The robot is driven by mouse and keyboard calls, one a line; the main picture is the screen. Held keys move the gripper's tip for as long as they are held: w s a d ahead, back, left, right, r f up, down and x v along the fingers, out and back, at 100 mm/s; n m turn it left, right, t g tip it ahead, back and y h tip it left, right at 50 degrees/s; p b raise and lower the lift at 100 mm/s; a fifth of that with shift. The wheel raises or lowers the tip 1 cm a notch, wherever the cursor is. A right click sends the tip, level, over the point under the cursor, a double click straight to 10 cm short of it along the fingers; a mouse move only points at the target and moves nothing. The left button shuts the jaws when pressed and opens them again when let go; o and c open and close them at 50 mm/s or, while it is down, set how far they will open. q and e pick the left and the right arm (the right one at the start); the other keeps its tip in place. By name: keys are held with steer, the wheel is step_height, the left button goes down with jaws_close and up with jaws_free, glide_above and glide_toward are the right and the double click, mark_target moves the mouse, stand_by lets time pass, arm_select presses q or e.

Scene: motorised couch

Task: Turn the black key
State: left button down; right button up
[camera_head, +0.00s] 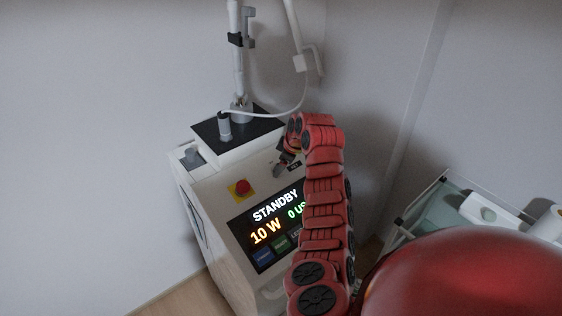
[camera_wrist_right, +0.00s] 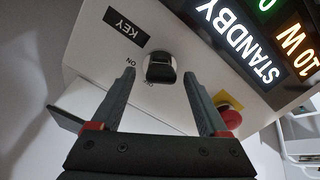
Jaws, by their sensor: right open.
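The black key (camera_wrist_right: 160,70) sits in a round silver switch on the white machine panel, next to a black KEY label (camera_wrist_right: 126,26). ON and part of another marking show beside the switch. My right gripper (camera_wrist_right: 160,76) is open, with one finger on each side of the key in the wrist view. I cannot tell whether the fingertips touch it. In the head view my right gripper (camera_head: 281,167) is at the panel's upper right, and the key cannot be made out there. My left gripper is not in view.
A red emergency button on a yellow plate (camera_head: 240,189) is left of my gripper. The lit STANDBY screen (camera_head: 270,226) is below it. A post with a cable (camera_head: 238,70) rises behind the panel. A cart (camera_head: 447,190) stands at right.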

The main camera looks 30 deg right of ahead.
steer(key=shift+w+f, duration=0.2)
steer(key=shift+f, duration=0.4)
jaws_close()
stand_by(0.3)
